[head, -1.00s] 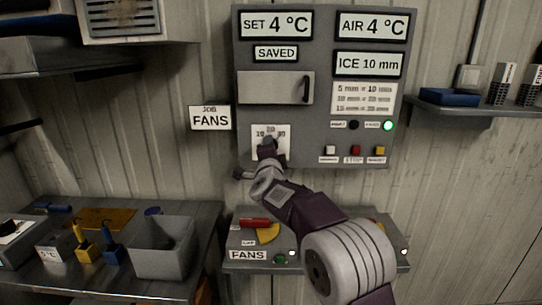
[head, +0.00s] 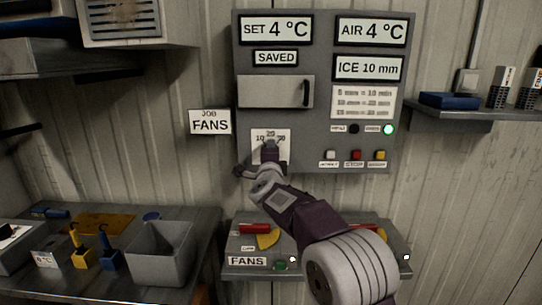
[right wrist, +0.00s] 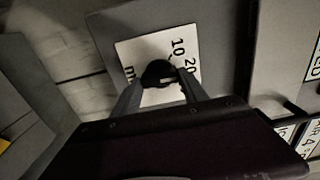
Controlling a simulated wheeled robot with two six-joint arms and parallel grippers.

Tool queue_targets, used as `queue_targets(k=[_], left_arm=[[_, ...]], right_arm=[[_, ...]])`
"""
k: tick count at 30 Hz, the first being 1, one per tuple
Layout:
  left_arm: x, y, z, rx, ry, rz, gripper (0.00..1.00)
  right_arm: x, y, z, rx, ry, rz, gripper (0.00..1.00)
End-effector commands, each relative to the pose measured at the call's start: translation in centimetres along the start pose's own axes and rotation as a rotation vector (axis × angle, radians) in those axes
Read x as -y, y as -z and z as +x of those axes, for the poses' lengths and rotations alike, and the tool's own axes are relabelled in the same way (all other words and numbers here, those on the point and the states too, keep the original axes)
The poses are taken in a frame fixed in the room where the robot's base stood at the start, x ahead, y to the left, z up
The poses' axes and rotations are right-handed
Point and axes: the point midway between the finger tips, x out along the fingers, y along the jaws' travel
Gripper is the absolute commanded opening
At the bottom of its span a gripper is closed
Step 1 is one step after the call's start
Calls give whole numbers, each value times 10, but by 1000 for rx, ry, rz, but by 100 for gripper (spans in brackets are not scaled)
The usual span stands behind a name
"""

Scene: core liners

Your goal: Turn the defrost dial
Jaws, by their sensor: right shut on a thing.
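The defrost dial is a small black knob (right wrist: 158,72) on a white scale plate (head: 258,135) marked 10, 20 and 30, low on the left of the grey control panel (head: 325,105). My right gripper (head: 268,158) reaches up to it and hides most of the knob in the head view. In the right wrist view, the two fingers of my right gripper (right wrist: 160,86) sit on either side of the knob and are shut on it. The knob's exact pointing is hard to read. My left gripper is out of view.
The panel shows SET 4 °C, AIR 4 °C, SAVED and ICE 10 mm. A green lamp (head: 389,129) is lit. Small buttons (head: 355,155) sit right of the dial. Below is a FANS box (head: 247,261); a grey bin (head: 160,255) stands lower left.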

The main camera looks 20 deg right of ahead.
Motion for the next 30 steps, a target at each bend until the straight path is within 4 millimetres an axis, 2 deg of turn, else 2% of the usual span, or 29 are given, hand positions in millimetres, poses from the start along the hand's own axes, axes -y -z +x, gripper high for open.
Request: queue_targets(k=[1, 3, 11, 14, 24, 30], left_arm=[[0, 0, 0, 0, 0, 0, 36], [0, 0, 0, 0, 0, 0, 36], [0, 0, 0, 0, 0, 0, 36], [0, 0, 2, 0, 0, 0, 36], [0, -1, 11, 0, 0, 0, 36], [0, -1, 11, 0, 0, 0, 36]], right_arm=[[0, -1, 0, 2, -1, -1, 59], [0, -1, 0, 2, -1, -1, 73], [0, 0, 0, 1, 0, -1, 73], [0, 0, -6, 1, 1, -1, 73], [0, -1, -73, 3, 1, 0, 73], [0, -1, -90, 2, 0, -1, 73]])
